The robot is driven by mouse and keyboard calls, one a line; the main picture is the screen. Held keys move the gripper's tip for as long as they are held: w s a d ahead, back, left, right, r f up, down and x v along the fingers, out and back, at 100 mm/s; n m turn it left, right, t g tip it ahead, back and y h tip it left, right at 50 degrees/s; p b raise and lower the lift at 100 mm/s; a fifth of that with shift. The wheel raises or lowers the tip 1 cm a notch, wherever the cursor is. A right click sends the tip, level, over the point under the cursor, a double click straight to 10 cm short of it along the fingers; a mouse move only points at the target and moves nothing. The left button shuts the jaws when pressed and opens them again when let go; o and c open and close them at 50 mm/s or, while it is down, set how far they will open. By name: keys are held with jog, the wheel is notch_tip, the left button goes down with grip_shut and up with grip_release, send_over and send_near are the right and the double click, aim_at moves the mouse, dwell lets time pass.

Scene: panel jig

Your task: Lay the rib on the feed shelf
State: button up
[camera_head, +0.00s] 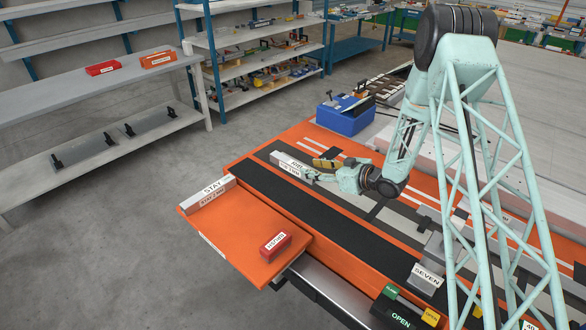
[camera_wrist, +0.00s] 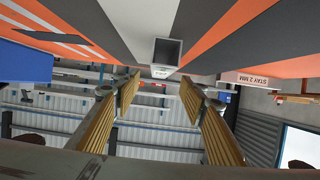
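A pale grey bar (camera_head: 292,166) with a printed label lies on the orange and black jig table; its label is too small to read surely, and I take it as the rib. My gripper (camera_head: 322,170) is beside its right end. In the wrist view the gripper (camera_wrist: 160,97) is open, its two yellow-padded fingers wide apart with nothing between them. A grey bar end (camera_wrist: 167,52) with a dark face shows ahead, apart from the fingers. An orange shelf (camera_head: 225,230) juts out at the table's front left; I cannot read its edge label.
A bar labelled STAY (camera_head: 208,193) lies at the shelf's back left edge, and a red block (camera_head: 275,244) sits at its front right. The shelf's middle is clear. A block labelled SEVEN (camera_head: 425,279) is at the right.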

aim_at(293, 163)
jog(key=shift+x, duration=2.95)
jog(key=shift+a, duration=0.1)
jog(key=shift+b+x, duration=0.65)
jog(key=shift+x, duration=1.85)
jog(key=shift+f, duration=0.1)
jog(key=shift+c, duration=0.9)
jog(key=c, duration=1)
jog(key=shift+r+p, duration=0.35)
jog(key=shift+r, duration=1.45)
jog(key=s+d, duration=0.1)
jog(key=s, duration=0.4)
jog(key=s+r, duration=0.1)
jog(key=s, duration=0.4)
jog(key=s+d+p, duration=0.1)
jog(key=s, duration=0.4)
jog(key=shift+s+d+r, duration=0.25)
jog(key=shift+s+d, duration=0.1)
jog(key=shift+s, duration=0.05)
